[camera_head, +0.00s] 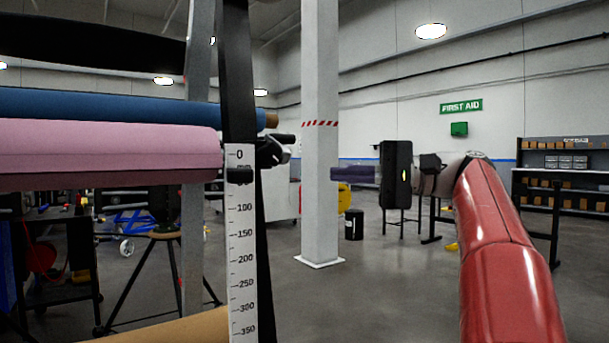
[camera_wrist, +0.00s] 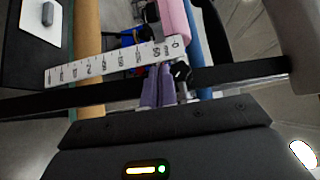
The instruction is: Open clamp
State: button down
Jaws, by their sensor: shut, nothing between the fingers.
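The clamp (camera_head: 272,150) is a small dark metal fitting on the black upright post (camera_head: 240,90), just right of the top of the white ruler (camera_head: 242,235). It also shows in the wrist view (camera_wrist: 182,72); I cannot tell its lever position clearly. My gripper (camera_head: 334,174) is at the right of the clamp in the head view, with purple fingers pointing left. In the wrist view my gripper (camera_wrist: 158,68) shows its fingers together and empty, overlapping the ruler's zero end beside the clamp. Whether they touch anything is unclear.
A pink roll (camera_head: 110,145) and a blue roll (camera_head: 120,105) lie left of the post, with a tan roll (camera_head: 170,328) lower down. A white pillar (camera_head: 320,130) stands behind my gripper. Open floor (camera_head: 390,290) lies in front of the pillar.

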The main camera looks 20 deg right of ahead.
aim_at(234, 175)
jog(key=s+a+b+x, duration=0.1)
jog(key=s+x, duration=0.1)
jog(key=x, duration=1)
jog(key=shift+s+a, duration=0.25)
jog(key=shift+s, duration=0.05)
jog(key=shift+s+a+m+t+h+b, duration=0.55)
jog(key=shift+a+m+t+b, duration=0.2)
jog(key=shift+a+t, duration=0.15)
